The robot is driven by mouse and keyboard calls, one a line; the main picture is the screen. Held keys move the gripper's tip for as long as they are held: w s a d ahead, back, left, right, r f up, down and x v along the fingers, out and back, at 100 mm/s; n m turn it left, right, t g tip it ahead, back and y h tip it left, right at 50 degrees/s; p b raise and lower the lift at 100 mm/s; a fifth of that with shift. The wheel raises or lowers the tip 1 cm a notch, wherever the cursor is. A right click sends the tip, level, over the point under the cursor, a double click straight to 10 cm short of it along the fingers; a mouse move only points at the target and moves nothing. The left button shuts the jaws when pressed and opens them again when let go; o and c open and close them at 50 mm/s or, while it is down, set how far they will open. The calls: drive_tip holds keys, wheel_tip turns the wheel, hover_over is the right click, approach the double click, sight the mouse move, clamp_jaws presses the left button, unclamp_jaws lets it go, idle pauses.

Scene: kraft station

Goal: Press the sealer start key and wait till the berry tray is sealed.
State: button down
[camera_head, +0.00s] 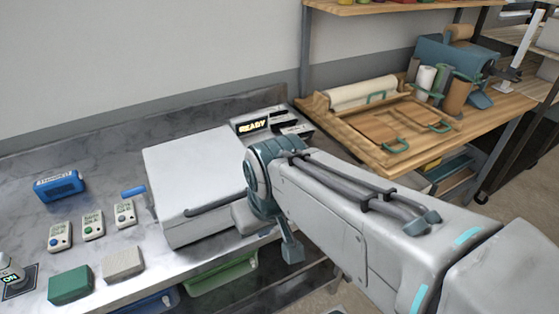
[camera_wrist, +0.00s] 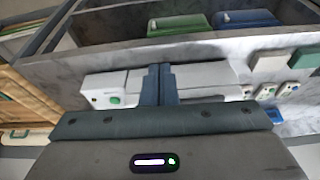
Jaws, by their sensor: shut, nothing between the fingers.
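The sealer (camera_head: 195,175) is a white box with a closed lid on the counter, and its rear display (camera_head: 254,125) reads READY. In the wrist view the white sealer (camera_wrist: 205,76) lies behind my fingers. A green round key (camera_wrist: 115,100) shows on a white panel at its left end there; my arm hides this panel in the head view. My gripper (camera_wrist: 160,72) is shut and empty, its fingertips to the right of the green key in the wrist view. In the head view a fingertip part (camera_head: 292,252) hangs beside the counter's front edge. No berry tray is visible.
Several small control boxes (camera_head: 93,225), a blue display unit (camera_head: 59,186), a green block (camera_head: 70,285) and a grey block (camera_head: 123,263) stand left of the sealer. Bins (camera_head: 222,274) sit below the counter. A wooden bench (camera_head: 465,125) with rolls stands at right.

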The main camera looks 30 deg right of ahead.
drive_tip(key=w+r+m+t+y+p, duration=0.2)
drive_tip(key=w+m+y+p, duration=0.3)
drive_tip(key=w+m, duration=0.7)
drive_tip(key=w+d+f+m+t+h+p, duration=0.2)
drive_tip(key=w+d+f+m+t+p, duration=0.1)
drive_tip(key=w+d+m, duration=0.9)
drive_tip(key=d, duration=0.4)
drive_tip(key=shift+w+f+t+h, duration=0.2)
drive_tip(key=shift+t+h, duration=0.1)
drive_tip(key=shift+h, duration=0.1)
wheel_tip(320, 180, down, 8)
drive_tip(key=b, duration=0.5)
drive_tip(key=shift+r+b, duration=0.25)
drive_tip(key=shift+b, duration=0.1)
drive_tip(key=shift+f+b, duration=0.7)
drive_tip(key=shift+b, duration=0.1)
